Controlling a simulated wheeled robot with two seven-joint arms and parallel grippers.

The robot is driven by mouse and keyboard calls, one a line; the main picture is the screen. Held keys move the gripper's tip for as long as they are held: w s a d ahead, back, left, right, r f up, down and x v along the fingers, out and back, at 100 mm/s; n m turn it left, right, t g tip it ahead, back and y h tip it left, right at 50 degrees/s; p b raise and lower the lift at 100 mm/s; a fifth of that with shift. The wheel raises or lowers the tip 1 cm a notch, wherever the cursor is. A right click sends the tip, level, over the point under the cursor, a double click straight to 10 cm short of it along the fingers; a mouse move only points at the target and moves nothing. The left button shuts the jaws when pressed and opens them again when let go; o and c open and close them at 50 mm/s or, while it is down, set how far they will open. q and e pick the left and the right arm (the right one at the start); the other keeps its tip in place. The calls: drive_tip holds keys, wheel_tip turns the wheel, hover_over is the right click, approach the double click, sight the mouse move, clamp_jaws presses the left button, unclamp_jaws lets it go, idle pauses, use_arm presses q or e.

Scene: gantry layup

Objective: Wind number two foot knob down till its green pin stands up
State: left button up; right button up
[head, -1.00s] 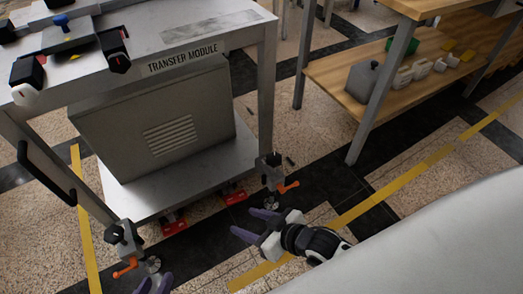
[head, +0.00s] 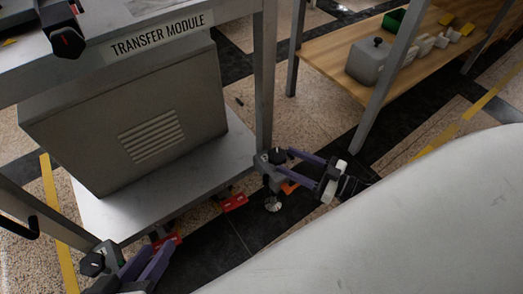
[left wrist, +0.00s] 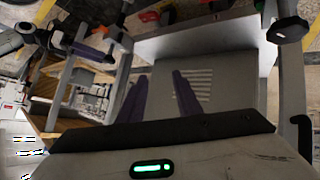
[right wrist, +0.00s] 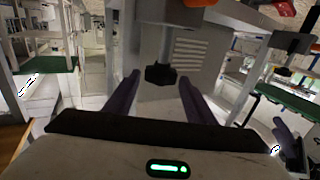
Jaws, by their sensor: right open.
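The right-hand foot of the transfer module has a black knob (head: 277,156) on a grey bracket, with an orange lever (head: 289,187) below. My right gripper (head: 285,161) is open, its purple fingers reaching towards this knob from the right. In the right wrist view the knob (right wrist: 160,75) lies between the spread fingers, with no clear contact. The left-hand foot has another black knob (head: 93,264). My left gripper (head: 146,254) is open and empty beside it, to its right.
The module's lower shelf (head: 110,210) and grey cabinet (head: 125,120) stand behind the feet. Red parts (head: 233,203) lie low under the shelf edge. A wooden bench shelf (head: 335,70) stands at the back right. A large pale surface fills the lower right.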

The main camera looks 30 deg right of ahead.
drive_tip(key=b+x, duration=0.2)
drive_tip(key=x, duration=0.7)
drive_tip(key=shift+w+a+r, duration=0.1)
drive_tip(key=shift+w+a, duration=0.05)
use_arm(q)
drive_tip(key=shift+d+r+t+h, duration=0.4)
drive_tip(key=shift+d+r+h, duration=0.1)
drive_tip(key=shift+r, duration=0.35)
use_arm(e)
drive_tip(key=c, duration=0.8)
drive_tip(key=shift+o, duration=0.2)
use_arm(q)
drive_tip(key=shift+r+p, duration=0.2)
drive_tip(key=shift+p, duration=0.15)
use_arm(e)
drive_tip(key=shift+h, duration=0.3)
